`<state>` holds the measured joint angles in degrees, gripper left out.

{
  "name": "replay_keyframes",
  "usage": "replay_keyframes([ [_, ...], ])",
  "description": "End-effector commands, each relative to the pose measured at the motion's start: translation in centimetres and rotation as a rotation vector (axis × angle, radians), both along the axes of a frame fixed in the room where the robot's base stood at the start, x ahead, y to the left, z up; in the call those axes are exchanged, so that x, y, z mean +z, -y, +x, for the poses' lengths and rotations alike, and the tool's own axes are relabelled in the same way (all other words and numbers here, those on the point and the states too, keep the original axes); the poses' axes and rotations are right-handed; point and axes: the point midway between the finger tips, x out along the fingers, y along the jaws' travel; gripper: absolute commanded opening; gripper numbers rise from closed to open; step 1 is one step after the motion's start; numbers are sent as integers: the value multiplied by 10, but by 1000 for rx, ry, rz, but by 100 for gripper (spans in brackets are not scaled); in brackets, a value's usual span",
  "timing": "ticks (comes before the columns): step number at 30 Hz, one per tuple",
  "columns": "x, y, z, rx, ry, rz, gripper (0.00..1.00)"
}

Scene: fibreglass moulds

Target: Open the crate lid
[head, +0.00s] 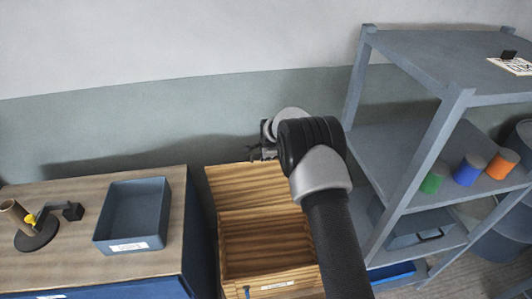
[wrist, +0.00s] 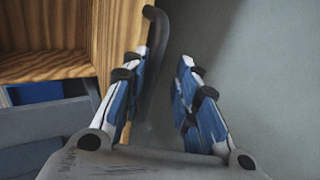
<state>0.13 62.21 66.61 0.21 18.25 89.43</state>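The wooden crate (head: 268,243) stands on the floor between the bench and the shelf, and its inside shows from above. Its striped wooden lid (head: 245,186) is raised at the back of the crate, toward the wall. My gripper (head: 264,140) is above the lid's upper edge, partly hidden by my wrist. In the wrist view my gripper (wrist: 163,62) is open, its blue-padded fingers apart. A dark curved bar (wrist: 157,45), seemingly a handle, runs between them, close to the left finger. Contact with it cannot be told. Wood (wrist: 60,30) shows at the left.
A bench at left carries a grey-blue tray (head: 133,215) and a round-based stand (head: 36,232). A grey shelf (head: 405,150) stands close on the right, with green, blue and orange cylinders (head: 470,170). The wall is just behind my gripper.

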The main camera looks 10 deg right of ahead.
Motion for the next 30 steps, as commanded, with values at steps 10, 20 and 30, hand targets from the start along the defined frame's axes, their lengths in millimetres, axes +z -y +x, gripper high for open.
replay_keyframes([
  [10,6,0,-7,-2,-5,1,29],
  [20,64,0,-41,-1,1,1,29],
  [30,99,0,-65,-1,1,1,29],
])
